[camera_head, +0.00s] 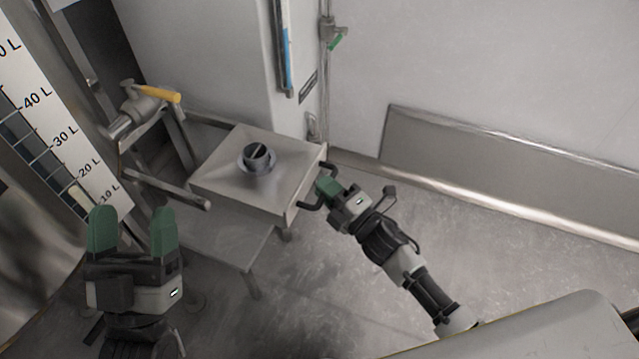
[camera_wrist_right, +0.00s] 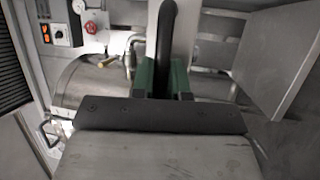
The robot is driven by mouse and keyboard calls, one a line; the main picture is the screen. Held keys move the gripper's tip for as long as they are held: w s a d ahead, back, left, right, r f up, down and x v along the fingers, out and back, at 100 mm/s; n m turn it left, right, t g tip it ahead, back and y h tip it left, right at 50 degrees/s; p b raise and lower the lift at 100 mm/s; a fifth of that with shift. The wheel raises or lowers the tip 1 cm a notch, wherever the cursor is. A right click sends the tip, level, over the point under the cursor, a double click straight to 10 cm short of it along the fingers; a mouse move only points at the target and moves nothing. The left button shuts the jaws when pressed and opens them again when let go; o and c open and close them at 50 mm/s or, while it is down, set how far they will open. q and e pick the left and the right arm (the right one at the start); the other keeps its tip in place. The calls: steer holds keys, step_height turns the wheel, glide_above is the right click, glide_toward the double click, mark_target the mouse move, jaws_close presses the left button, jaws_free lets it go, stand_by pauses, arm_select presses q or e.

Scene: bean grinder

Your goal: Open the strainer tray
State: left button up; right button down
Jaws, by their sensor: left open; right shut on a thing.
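The strainer tray looks like a square metal box (camera_head: 222,172) with a sloped top and a dark round outlet in its middle. It sits on a metal stand. A black bar handle (camera_head: 309,206) is on its right side. My right gripper (camera_head: 327,186) is shut on this handle from the right. In the right wrist view the black handle (camera_wrist_right: 166,40) stands between the green fingers. My left gripper (camera_head: 133,230) is open and empty, low at the left, apart from the tray. The inside of the box is hidden.
A valve with a yellow lever (camera_head: 165,93) sits behind the tray at the left. A tank with a litre scale (camera_head: 62,140) stands at the far left. A metal panel (camera_head: 500,170) leans along the right wall.

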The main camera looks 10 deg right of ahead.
arm_select(q)
steer(key=shift+h, duration=0.3)
arm_select(e)
steer(key=c, duration=1.1)
jaws_free()
steer(key=shift+c, duration=0.2)
steer(key=shift+s, duration=0.1)
arm_select(q)
steer(key=w+f+g, duration=0.1)
steer(key=f+g+y+p, duration=0.1)
steer(key=w+f+g, duration=0.1)
steer(key=f+g, duration=0.1)
steer(key=shift+w+y+p, duration=0.3)
arm_select(e)
steer(key=v, duration=1)
steer(key=shift+s+d, duration=0.2)
steer(key=shift+s, duration=0.05)
